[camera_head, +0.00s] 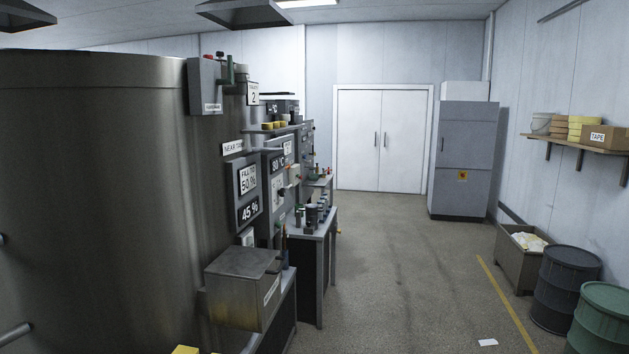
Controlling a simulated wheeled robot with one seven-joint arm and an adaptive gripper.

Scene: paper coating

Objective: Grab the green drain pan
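I cannot make out a green drain pan in the head view. The clearest green thing is a drum (600,322) at the lower right, cut off by the picture's edge; it is a barrel, not a pan. My gripper is not in view, so its state and what it may hold do not show.
A large steel tank (95,190) fills the left. Beside it stand a metal box (240,290), control panels and a bench (312,238). A dark drum (565,285) and a bin (520,262) line the right. Open floor (390,265) leads to white double doors (383,138).

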